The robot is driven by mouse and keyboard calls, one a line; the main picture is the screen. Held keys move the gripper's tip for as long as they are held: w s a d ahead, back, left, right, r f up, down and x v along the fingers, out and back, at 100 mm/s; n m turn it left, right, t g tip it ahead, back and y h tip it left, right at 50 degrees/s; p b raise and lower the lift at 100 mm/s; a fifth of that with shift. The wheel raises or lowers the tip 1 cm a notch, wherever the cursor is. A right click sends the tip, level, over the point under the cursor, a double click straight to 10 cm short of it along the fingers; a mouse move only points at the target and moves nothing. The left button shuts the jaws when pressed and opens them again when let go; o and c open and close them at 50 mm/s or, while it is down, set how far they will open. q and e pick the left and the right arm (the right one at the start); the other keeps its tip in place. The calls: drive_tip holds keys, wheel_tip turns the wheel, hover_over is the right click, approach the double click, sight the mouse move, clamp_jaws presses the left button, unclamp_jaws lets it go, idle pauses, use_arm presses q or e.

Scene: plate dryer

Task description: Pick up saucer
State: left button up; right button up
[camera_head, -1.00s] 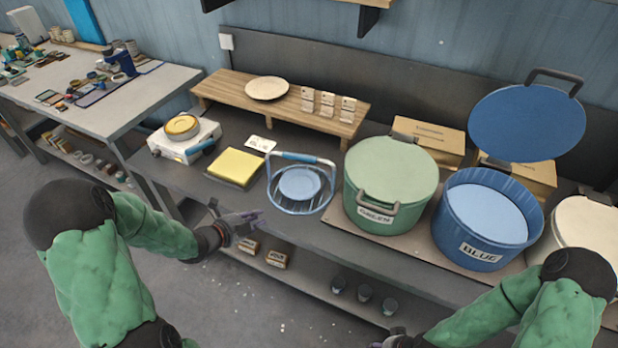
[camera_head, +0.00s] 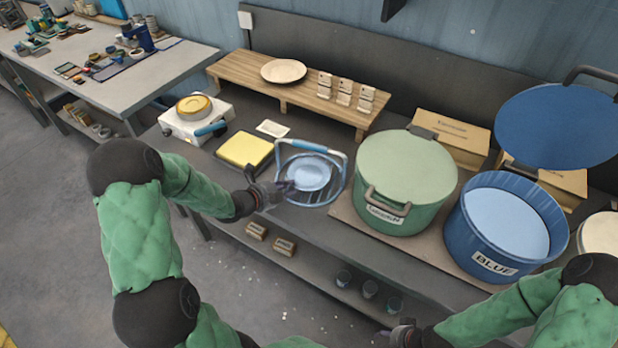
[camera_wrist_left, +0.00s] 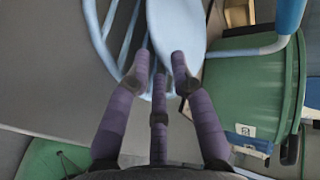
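A light blue saucer (camera_head: 308,171) lies in a blue wire basket (camera_head: 320,200) with a raised handle, on the dark bench. My left gripper (camera_head: 287,187) is at the basket's near left rim, beside the saucer. In the left wrist view its purple fingers (camera_wrist_left: 161,64) are spread apart with nothing between them, and their tips are close to the saucer's edge (camera_wrist_left: 175,25). I cannot tell whether they touch it. The basket wires (camera_wrist_left: 97,35) run left of the fingers. My right gripper (camera_head: 400,334) is low at the bottom edge, in front of the bench, too small to read.
A green lidded pot (camera_head: 405,175) stands close right of the basket, with an open blue pot (camera_head: 507,228) beyond it. A yellow pad (camera_head: 245,150) lies to the left. Behind, a cream plate (camera_head: 283,70) rests on a low wooden shelf (camera_head: 240,72).

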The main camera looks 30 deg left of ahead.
sight(293, 185)
use_arm(q)
drive_tip(key=x, duration=0.3)
drive_tip(key=shift+w+f+b, duration=0.3)
drive_tip(key=shift+b, duration=0.05)
clamp_jaws()
drive_tip(key=shift+r, duration=0.1)
